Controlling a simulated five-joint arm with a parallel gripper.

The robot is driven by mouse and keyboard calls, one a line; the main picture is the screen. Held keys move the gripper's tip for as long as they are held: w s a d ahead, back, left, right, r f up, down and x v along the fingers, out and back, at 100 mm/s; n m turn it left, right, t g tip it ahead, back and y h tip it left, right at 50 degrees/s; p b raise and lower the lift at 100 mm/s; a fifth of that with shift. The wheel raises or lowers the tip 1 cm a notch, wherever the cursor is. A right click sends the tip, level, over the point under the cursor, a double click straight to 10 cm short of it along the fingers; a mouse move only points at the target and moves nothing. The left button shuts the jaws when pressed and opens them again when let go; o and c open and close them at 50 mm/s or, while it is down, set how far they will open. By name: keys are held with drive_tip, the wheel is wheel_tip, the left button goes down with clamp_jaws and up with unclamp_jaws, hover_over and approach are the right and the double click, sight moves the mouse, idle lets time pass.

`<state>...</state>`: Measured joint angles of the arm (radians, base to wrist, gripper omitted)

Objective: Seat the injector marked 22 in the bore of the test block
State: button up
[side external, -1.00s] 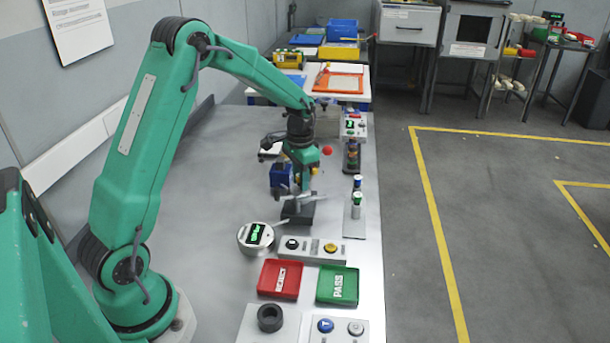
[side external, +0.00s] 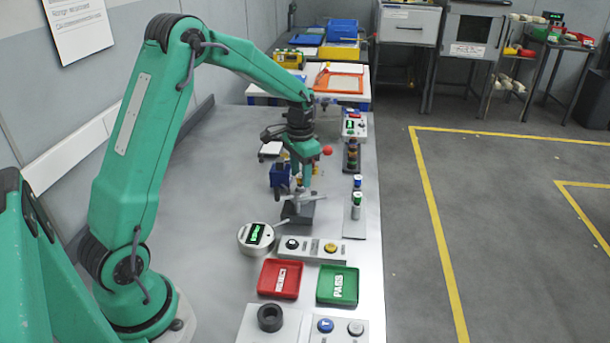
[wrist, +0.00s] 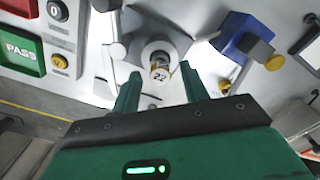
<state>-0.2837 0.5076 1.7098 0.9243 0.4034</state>
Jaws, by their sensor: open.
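The injector marked 22 (wrist: 160,72) shows in the wrist view, with a yellow and dark band and a pale label. It is ahead of and between the two separated fingers of my gripper (wrist: 161,88), apart from both. A round whitish fitting (wrist: 151,45) lies around or behind its top; I cannot tell how deep it sits. In the side view my gripper (side external: 303,186) points down over a dark grey block (side external: 297,214) with light metal arms. I take this to be the test block. The gripper and these arms hide the injector and any bore there.
A blue device (side external: 280,176) stands close left of my gripper. A round gauge (side external: 256,237), a button panel (side external: 312,248), a red tray (side external: 279,279) and a green PASS tray (side external: 338,285) lie nearer. The left bench surface is clear.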

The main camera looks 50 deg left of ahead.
sight(300, 178)
wheel_tip(300, 178, up, 10)
idle(0.5)
drive_tip(key=shift+r, duration=0.15)
idle(0.3)
drive_tip(key=s+d+r+t, duration=0.3)
drive_tip(key=s+d+r, duration=0.45)
drive_tip(key=s, duration=0.35)
drive_tip(key=s+d+f+t, duration=0.1)
drive_tip(key=s+d, duration=0.2)
drive_tip(key=s, duration=0.3)
drive_tip(key=s+d+f+n+t, duration=0.1)
drive_tip(key=s+d, duration=0.2)
drive_tip(key=s, duration=0.3)
drive_tip(key=shift+s+t, duration=0.3)
